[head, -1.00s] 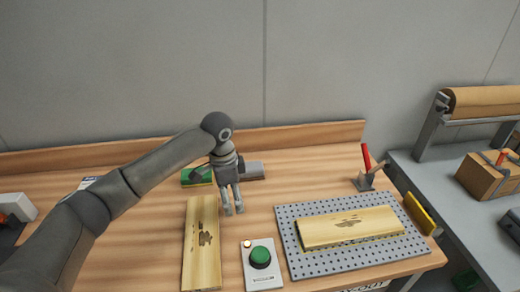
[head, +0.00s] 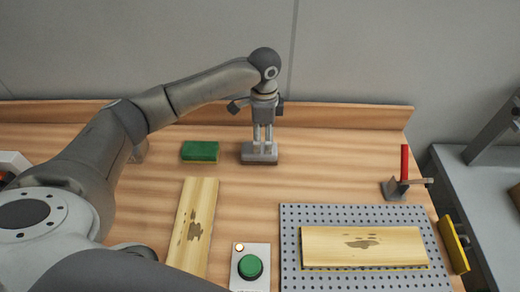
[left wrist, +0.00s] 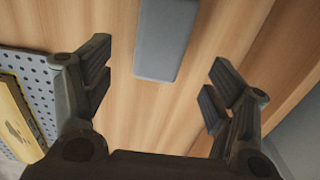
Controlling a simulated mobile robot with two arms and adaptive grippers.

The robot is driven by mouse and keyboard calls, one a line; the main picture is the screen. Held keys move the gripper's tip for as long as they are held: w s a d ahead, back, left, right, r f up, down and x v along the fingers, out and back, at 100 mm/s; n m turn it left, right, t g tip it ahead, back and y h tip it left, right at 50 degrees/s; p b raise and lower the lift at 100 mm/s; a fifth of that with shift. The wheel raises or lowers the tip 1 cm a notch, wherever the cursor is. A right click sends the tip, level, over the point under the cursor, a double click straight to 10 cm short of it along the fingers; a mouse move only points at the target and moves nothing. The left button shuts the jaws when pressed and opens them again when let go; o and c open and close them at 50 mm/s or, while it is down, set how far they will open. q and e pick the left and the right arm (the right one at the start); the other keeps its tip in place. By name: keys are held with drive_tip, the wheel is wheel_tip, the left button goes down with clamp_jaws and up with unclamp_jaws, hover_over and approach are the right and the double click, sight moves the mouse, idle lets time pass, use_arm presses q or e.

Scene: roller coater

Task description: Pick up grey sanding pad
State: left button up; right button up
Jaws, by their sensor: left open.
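The grey sanding pad (head: 259,157) lies on the wooden bench near the back, to the right of a green pad. In the left wrist view the grey pad (left wrist: 163,40) shows as a plain grey block at the top, between the lines of the two fingers. My left gripper (head: 263,146) points down over the pad in the head view, its fingers overlapping the pad's far part. The left wrist view shows the jaws (left wrist: 158,88) wide apart with nothing between the tips. Exact height above the pad is unclear. My right gripper is not seen.
The green pad (head: 200,151) is close on the left. A stained board (head: 193,225) lies in front, with a green button box (head: 251,266) beside it. A perforated plate (head: 290,240) bears another board (head: 365,247). A red-handled tool (head: 404,170) stands right. A low back ledge (head: 345,115) runs behind.

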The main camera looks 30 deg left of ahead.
sight(262, 148)
use_arm(q)
drive_tip(key=shift+w+f, duration=0.1)
drive_tip(key=shift+f, duration=0.6)
drive_tip(key=f, duration=0.1)
drive_tip(key=f+p, duration=0.1)
drive_tip(key=f, duration=0.1)
drive_tip(key=f+p, duration=0.1)
drive_tip(key=shift+s+a+f, duration=0.15)
drive_tip(key=shift+s+a, duration=0.1)
drive_tip(key=shift+f, duration=0.15)
drive_tip(key=shift+w, duration=0.1)
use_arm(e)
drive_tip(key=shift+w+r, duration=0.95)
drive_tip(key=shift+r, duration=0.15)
use_arm(q)
drive_tip(key=c, duration=1.2)
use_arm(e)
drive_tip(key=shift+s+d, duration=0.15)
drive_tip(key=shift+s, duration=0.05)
